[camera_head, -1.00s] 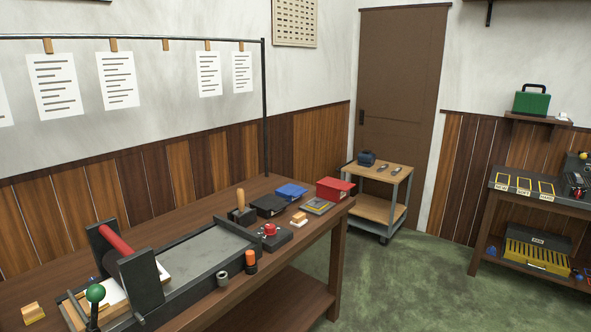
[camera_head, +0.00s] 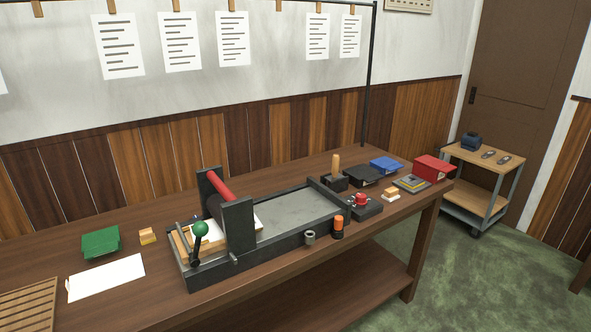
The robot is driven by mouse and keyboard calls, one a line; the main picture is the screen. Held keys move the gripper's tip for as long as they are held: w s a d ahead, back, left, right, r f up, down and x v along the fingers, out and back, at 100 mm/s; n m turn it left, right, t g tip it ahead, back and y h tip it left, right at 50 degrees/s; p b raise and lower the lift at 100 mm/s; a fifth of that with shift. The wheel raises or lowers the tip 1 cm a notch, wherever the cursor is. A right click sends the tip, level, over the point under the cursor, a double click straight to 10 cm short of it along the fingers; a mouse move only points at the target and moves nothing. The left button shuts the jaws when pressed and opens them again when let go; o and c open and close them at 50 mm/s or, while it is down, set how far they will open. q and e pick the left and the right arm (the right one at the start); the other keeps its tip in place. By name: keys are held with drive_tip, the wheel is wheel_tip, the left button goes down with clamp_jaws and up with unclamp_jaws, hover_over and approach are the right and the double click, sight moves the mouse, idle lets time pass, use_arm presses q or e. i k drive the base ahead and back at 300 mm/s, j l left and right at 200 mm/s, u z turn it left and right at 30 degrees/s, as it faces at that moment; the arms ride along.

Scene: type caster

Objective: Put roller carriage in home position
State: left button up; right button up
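The roller carriage (camera_head: 238,228) is a dark upright frame with a red roller (camera_head: 221,187) across its top. It stands over the left part of the long dark press bed (camera_head: 303,207) on the wooden table. A lever with a green ball knob (camera_head: 201,229) is at the bed's left end. Pale material (camera_head: 184,243) lies in the bed under and beside the carriage. The right part of the bed is bare. Neither of my grippers is in view.
A red-button box (camera_head: 363,206), an orange-topped bottle (camera_head: 338,228) and a red box (camera_head: 433,168) are at right. Green floor is open at right.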

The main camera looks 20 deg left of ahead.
sight(234, 216)
drive_tip(key=j+u, duration=0.35)
drive_tip(key=i+j+u, duration=0.15)
drive_tip(key=j+u, duration=0.25)
drive_tip(key=l+u, duration=0.5)
drive_tip(key=l, duration=0.5)
drive_tip(key=l+u, duration=0.5)
drive_tip(key=l, duration=0.5)
drive_tip(key=k, duration=0.05)
